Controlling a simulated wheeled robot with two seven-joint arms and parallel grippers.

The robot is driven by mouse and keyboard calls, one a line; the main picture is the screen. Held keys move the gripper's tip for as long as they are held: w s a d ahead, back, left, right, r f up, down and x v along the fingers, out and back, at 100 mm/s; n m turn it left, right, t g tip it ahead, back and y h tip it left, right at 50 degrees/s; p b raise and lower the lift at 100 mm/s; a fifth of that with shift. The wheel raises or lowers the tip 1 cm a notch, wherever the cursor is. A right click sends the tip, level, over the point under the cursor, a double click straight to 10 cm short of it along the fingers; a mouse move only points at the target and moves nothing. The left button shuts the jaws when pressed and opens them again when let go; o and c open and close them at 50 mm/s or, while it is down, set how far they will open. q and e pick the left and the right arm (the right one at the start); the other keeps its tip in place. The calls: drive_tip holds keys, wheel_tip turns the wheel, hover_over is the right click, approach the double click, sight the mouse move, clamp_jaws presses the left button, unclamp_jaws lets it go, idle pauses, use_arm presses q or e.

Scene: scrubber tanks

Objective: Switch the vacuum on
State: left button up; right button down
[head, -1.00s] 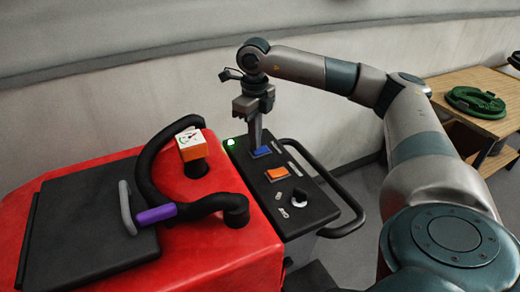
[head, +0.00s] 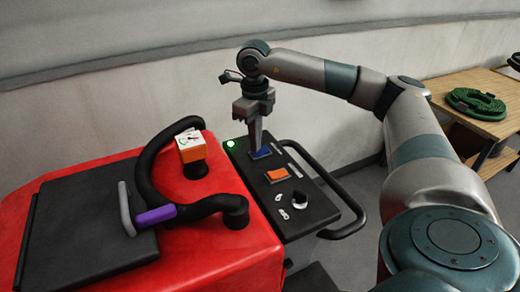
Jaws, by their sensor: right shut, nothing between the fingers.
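The red scrubber machine (head: 235,262) carries a black control panel (head: 312,208). On the panel are a blue rocker switch (head: 262,153), an orange rocker switch (head: 277,175), a dark knob (head: 299,199) and a lit green lamp (head: 230,144). Which switch is for the vacuum cannot be read here. My right gripper (head: 256,150) points straight down, shut and empty, with its fingertips at the blue switch. The tips seem to touch it and hide part of it. My left gripper is not in view.
A black handle bar (head: 350,200) loops around the panel's right side. A black hose (head: 150,175) with a purple grip (head: 156,215) and an orange-white gauge (head: 191,146) stand left of the panel. A wooden table (head: 462,92) with a green ring-shaped pad (head: 476,102) is at the right.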

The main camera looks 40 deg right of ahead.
wheel_tip(320, 180, up, 6)
drive_tip(key=p, duration=0.3)
drive_tip(key=shift+r, duration=0.25)
idle(0.9)
